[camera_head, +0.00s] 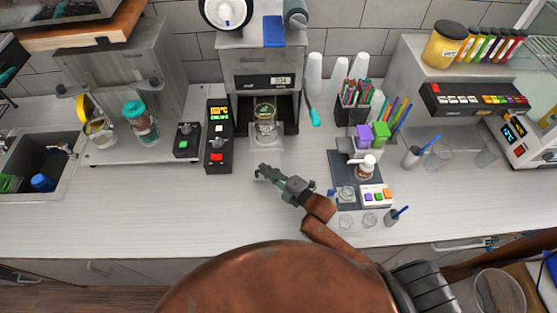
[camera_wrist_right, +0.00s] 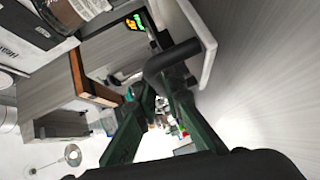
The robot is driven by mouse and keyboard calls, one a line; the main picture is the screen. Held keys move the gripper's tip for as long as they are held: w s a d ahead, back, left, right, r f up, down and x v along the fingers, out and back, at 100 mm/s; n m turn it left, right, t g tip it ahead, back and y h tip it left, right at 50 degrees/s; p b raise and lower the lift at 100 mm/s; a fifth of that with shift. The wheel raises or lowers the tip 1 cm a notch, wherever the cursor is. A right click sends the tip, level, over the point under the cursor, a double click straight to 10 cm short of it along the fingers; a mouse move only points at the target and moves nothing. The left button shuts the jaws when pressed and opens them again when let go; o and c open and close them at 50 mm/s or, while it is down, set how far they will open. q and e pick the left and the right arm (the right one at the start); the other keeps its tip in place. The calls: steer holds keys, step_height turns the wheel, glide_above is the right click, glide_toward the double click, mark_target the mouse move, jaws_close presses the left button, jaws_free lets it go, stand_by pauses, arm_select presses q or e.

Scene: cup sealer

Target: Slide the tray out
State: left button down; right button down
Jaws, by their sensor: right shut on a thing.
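The cup sealer (camera_head: 262,80) stands at the back middle in the head view. Its pale tray (camera_head: 276,146) sticks out from the front of the machine, and a clear cup (camera_head: 265,118) stands on it. My right gripper (camera_head: 264,170) is in front of the tray, low over the counter. In the right wrist view my right gripper (camera_wrist_right: 165,88) is shut on the dark bar handle (camera_wrist_right: 172,60), beside the white tray edge (camera_wrist_right: 207,50). The handle is mostly hidden by the gripper in the head view. My left gripper is not in view.
A black control box (camera_head: 219,140) stands left of the sealer. The counter (camera_head: 140,205) at front left is clear.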

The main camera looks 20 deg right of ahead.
steer(key=shift+s+a, duration=0.15)
steer(key=shift+s, duration=0.2)
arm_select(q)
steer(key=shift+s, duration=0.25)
arm_select(e)
steer(key=c, duration=2.3)
jaws_free()
